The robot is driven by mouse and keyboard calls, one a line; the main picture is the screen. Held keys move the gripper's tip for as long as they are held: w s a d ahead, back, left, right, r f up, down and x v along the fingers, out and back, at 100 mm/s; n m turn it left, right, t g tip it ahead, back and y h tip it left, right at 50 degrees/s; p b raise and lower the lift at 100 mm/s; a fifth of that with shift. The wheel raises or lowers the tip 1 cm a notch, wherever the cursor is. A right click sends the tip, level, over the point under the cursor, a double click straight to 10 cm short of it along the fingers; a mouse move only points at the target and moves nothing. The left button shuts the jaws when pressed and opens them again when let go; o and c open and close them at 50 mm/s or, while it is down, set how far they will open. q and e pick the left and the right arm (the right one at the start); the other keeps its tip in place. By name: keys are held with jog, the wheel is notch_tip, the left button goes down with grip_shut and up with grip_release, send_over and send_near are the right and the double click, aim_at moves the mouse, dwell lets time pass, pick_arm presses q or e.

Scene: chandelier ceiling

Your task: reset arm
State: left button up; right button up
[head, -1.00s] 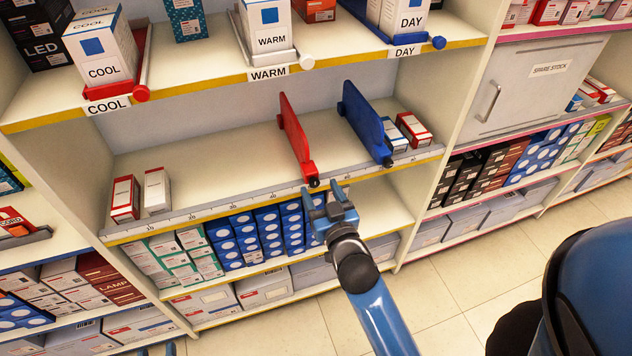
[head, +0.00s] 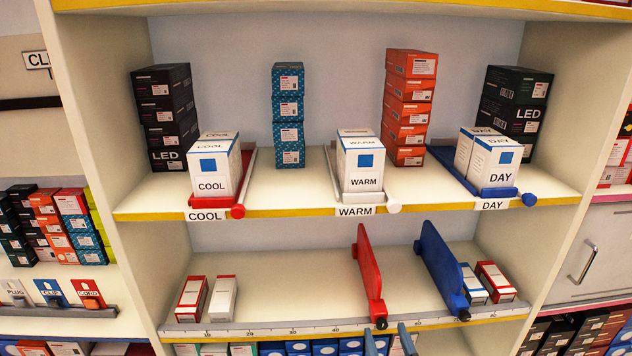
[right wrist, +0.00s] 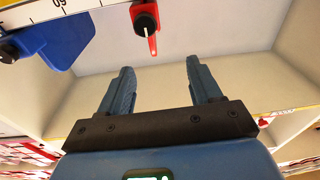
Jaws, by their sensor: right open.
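My right gripper (head: 388,340) shows only its fingertips at the bottom edge of the head view, in front of the lower shelf's ruler edge. In the right wrist view, my right gripper (right wrist: 158,88) is open, with nothing between its two blue fingers. The red divider (head: 369,275) stands on the lower shelf just above the fingertips, apart from them. The blue divider (head: 441,266) stands to its right. In the right wrist view the blue divider (right wrist: 50,40) and the red divider's knob (right wrist: 146,18) lie beyond the fingers. My left gripper is not in view.
The upper shelf holds white COOL boxes (head: 214,171), WARM boxes (head: 360,171) and DAY boxes (head: 493,166) in trays. Small red-white boxes (head: 192,297) stand at the lower shelf's left end; others (head: 495,281) stand right of the blue divider. Lower shelf space between is clear.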

jog(key=s+d+p, duration=0.3)
jog(key=s+p, duration=0.1)
jog(key=s, duration=0.7)
jog(key=s+d+m+g+h+p, duration=0.1)
jog(key=s+p, duration=0.3)
jog(key=s, duration=0.8)
jog(key=shift+d+r+m+h, duration=0.3)
jog(key=shift+d+r, duration=0.15)
jog(key=shift+d, duration=0.45)
